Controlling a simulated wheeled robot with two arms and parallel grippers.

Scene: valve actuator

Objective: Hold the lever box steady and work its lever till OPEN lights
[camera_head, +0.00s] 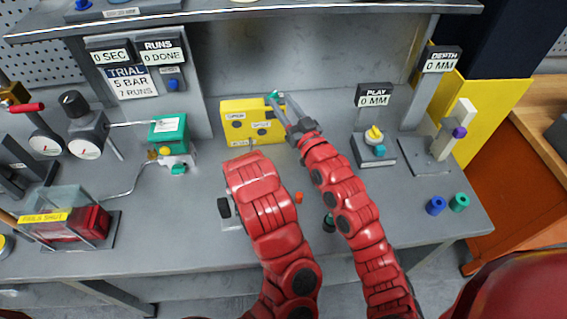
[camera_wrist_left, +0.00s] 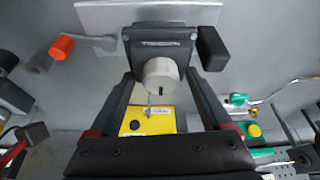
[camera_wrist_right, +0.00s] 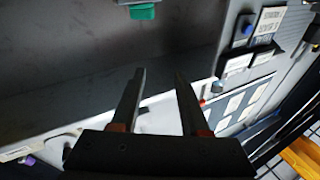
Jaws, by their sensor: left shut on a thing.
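A yellow box (camera_head: 243,128) with small labels and dark buttons stands at the back of the bench; it also shows in the left wrist view (camera_wrist_left: 150,122). A teal piece (camera_head: 272,97) shows at its upper right. My right gripper (camera_head: 280,108) is beside that corner, its fingers apart; in the right wrist view nothing is between them. I cannot tell whether it touches the teal piece. My left gripper (camera_wrist_left: 160,76) is shut on a light grey cylinder (camera_wrist_left: 160,72) on a dark labelled block (camera_wrist_left: 158,38). My left arm hides this grip in the head view. No lit lamp is readable.
A green box (camera_head: 168,130) and gauges (camera_head: 88,148) stand left. A red-filled clear case (camera_head: 75,222) is at front left. A PLAY unit (camera_head: 374,150) and a DEPTH stand (camera_head: 440,140) are right. Blue (camera_head: 436,205) and green (camera_head: 459,201) rings lie near the right edge.

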